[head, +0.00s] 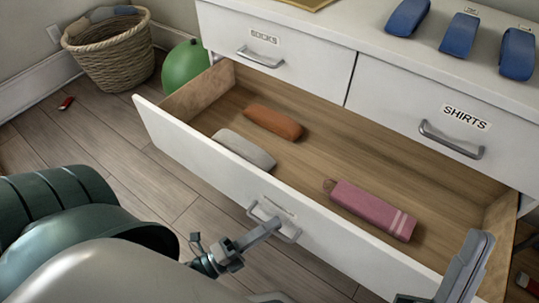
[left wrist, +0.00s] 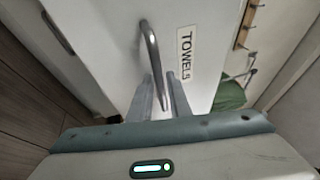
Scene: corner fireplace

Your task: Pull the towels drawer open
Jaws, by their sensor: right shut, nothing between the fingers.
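The towels drawer (head: 190,134) is the wide lower drawer of a white dresser. It is pulled far out, and its inside shows. Its grey bar handle (head: 292,237) is on the front, and the left wrist view shows a TOWELS label (left wrist: 186,54) beside the handle (left wrist: 149,42). My left gripper (head: 264,229) is at the handle, with its fingers (left wrist: 164,92) closed around the bar. My right gripper (head: 464,272) is shut and empty at the lower right, near the drawer's front right corner.
Rolled orange (head: 273,122), grey (head: 243,150) and pink (head: 372,209) items lie in the drawer. The drawers labelled SOCKS (head: 235,35) and SHIRTS (head: 400,110) above are shut. A basket (head: 112,55), green ball (head: 184,66) and small red object (head: 66,103) are on the floor at left.

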